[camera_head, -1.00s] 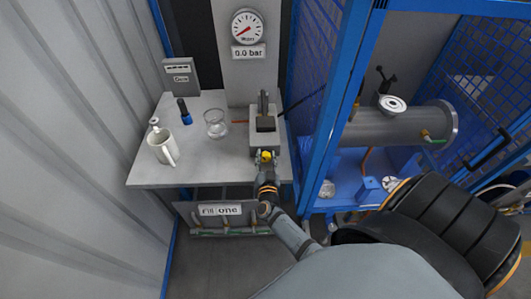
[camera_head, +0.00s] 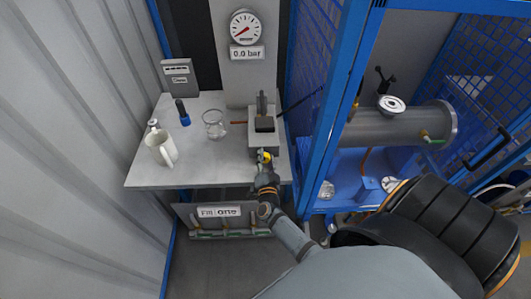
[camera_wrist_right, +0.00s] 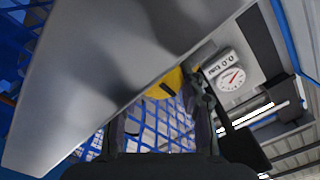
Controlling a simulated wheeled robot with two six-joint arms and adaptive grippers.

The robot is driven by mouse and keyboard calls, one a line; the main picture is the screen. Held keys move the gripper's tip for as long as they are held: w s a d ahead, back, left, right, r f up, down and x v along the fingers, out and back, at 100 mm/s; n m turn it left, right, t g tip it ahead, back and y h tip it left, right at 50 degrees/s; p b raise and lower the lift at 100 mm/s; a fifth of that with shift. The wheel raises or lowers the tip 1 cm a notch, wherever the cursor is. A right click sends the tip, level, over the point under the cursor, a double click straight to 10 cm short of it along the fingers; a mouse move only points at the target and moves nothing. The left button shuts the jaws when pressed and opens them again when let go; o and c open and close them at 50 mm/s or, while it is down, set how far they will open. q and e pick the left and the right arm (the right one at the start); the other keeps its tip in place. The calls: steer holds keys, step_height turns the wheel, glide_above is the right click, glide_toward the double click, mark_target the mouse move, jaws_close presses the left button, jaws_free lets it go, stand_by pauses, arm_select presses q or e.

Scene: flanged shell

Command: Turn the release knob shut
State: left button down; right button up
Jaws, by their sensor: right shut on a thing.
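The yellow release knob (camera_head: 265,157) is at the front of the grey pump block (camera_head: 263,135), near the table's right front corner. My right gripper (camera_head: 266,166) reaches it from the front and is shut on it. In the right wrist view the yellow knob (camera_wrist_right: 163,84) shows beyond the gripper's dark fingers (camera_wrist_right: 160,115), partly hidden. The knob's exact angle is too small to tell in the head view. The dial gauge (camera_head: 245,27) has a red needle, and the display below it (camera_head: 248,52) reads 0.0 bar. My left gripper is not in view.
A blue mesh cage (camera_head: 335,120) with a grey cylinder (camera_head: 395,126) stands close on the right.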

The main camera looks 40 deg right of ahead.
stand_by(0.3)
steer(key=o, duration=0.9)
steer(key=v, duration=0.7)
steer(key=shift+s+a, duration=0.1)
steer(key=shift+s, duration=0.15)
